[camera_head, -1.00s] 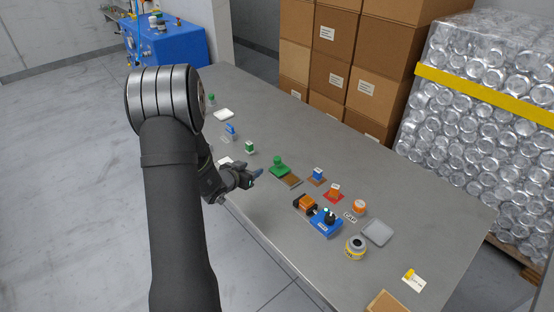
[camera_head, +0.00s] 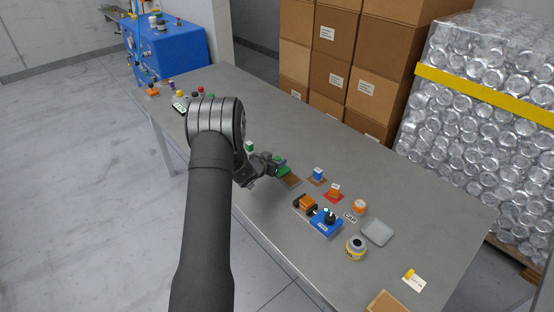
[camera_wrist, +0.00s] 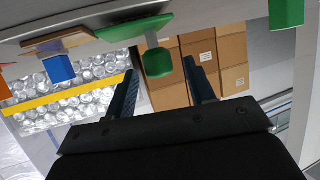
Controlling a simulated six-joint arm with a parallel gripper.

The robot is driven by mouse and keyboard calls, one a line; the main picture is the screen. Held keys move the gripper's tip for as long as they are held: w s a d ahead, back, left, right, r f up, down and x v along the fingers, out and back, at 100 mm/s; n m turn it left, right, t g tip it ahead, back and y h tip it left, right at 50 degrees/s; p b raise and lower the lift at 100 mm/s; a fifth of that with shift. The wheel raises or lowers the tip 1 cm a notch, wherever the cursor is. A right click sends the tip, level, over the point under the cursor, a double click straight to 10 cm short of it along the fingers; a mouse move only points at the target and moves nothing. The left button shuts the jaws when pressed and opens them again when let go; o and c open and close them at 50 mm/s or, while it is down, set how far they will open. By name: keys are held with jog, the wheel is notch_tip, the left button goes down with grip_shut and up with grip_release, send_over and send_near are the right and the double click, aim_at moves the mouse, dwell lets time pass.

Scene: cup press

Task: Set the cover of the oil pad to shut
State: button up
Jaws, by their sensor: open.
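A green plate (camera_head: 284,171) lies beside a brown pad (camera_head: 292,181) on the table; I take these to be the cover and the oil pad, though no label is readable. The plate leaves the brown pad exposed. In the wrist view, which is upside down, a green knob (camera_wrist: 158,62) stands on a stem from the green plate (camera_wrist: 134,25). My gripper (camera_head: 276,161) is open at the knob and partly hides it in the head view. In the wrist view, the fingers of my gripper (camera_wrist: 160,76) are on either side of the knob; contact cannot be told.
A blue block (camera_head: 318,173) on a brown tile and an orange block (camera_head: 335,189) on a red tile stand to the right. Stacked cartons (camera_head: 340,60) stand behind the table.

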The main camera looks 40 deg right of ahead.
jog(key=shift+x, duration=0.9)
grip_shut()
jog(key=s, duration=0.7)
grip_release()
